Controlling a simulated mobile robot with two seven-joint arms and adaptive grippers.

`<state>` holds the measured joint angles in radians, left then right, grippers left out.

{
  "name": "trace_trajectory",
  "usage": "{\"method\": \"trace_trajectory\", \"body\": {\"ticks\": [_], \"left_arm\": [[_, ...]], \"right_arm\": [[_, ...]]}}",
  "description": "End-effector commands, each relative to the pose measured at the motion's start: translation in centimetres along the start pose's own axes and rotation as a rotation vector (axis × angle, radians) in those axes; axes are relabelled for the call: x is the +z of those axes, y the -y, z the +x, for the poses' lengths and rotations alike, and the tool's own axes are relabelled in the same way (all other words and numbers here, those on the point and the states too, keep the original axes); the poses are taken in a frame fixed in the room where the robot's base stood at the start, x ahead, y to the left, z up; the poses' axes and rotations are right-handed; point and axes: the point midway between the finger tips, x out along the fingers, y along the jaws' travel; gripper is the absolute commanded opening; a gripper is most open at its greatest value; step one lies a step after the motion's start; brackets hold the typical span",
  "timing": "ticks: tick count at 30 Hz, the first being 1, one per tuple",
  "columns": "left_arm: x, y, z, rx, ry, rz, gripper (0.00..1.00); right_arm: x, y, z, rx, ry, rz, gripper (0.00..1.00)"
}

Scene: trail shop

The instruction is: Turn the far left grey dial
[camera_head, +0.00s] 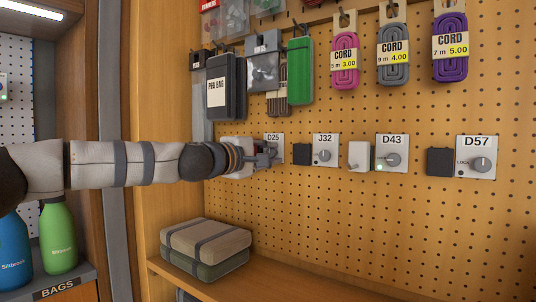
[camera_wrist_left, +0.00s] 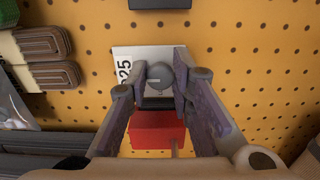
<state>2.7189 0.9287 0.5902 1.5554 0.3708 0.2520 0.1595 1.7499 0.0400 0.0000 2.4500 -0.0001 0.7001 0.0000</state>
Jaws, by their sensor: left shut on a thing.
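The far left grey dial (camera_wrist_left: 159,74) sits on a white plate marked D25 (camera_head: 273,139) on the pegboard. In the left wrist view the dial is between the two fingertips of my left gripper (camera_head: 266,158), which is shut on it. In the head view the gripper hides most of this dial. The plate's edge and part of its label also show in the left wrist view (camera_wrist_left: 125,58). My right gripper is not in view.
A red block (camera_wrist_left: 158,130) is beside the D25 plate, under my fingers in the wrist view. Dark boxes (camera_head: 301,154) and a white box (camera_head: 359,156) stick out by the other dials. Bags and cords (camera_head: 344,60) hang above. Folded packs (camera_head: 206,247) lie on the shelf below.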

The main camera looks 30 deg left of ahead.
Motion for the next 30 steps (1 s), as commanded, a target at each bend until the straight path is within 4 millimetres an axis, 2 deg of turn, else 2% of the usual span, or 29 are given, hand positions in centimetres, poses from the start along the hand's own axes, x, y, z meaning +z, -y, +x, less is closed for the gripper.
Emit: {"method": "trace_trajectory", "body": {"ticks": [10,11,13,23,26,30], "left_arm": [[0.0,-0.1,0.0,0.001,0.000,0.003,0.00],[0.0,-0.1,0.0,0.001,0.000,0.003,0.25],[0.0,-0.1,0.0,0.001,0.000,0.003,0.40],[0.0,-0.1,-0.3,0.001,0.000,0.002,0.40],[-0.1,-0.3,-1.8,0.004,-0.002,0.002,0.40],[-0.1,-0.2,-5.4,0.008,-0.001,-0.011,0.40]], "right_arm": [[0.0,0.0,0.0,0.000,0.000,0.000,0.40],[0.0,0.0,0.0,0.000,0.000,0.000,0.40],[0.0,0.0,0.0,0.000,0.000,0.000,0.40],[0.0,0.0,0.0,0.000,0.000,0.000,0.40],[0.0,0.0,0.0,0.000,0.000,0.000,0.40],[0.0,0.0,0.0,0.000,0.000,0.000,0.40]]}}
